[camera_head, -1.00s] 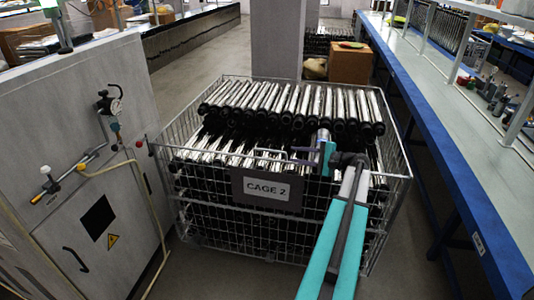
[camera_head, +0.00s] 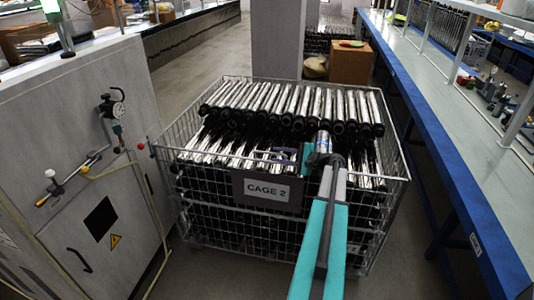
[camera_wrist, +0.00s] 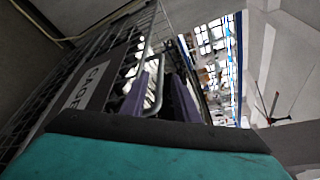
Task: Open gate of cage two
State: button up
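The wire cage labelled CAGE 2 (camera_head: 170,205) stands in the middle of the head view, full of shiny tubes. Its front gate, with the dark sign plate (camera_head: 240,188), is upright and looks closed. A bent wire handle (camera_wrist: 159,85) shows in the wrist view, rising near the gate's top edge. My gripper (camera_head: 280,157) is at the gate's top edge, just above the sign. In the wrist view its two purple fingers (camera_wrist: 160,98) are apart, with the wire handle seen between them. I cannot tell whether they touch it. The fingertips are partly hidden by the handle.
A grey cabinet (camera_head: 50,130) with a gauge and hose stands close to the cage's left. A long blue-edged bench (camera_head: 440,130) runs along the right. A pillar (camera_head: 277,40) and a cardboard box (camera_head: 349,62) are behind. Bare floor lies between cage and bench.

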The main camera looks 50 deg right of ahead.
aim_at(269, 153)
jog(key=shift+p+x, duration=0.75)
jog(key=shift+x, duration=1.85)
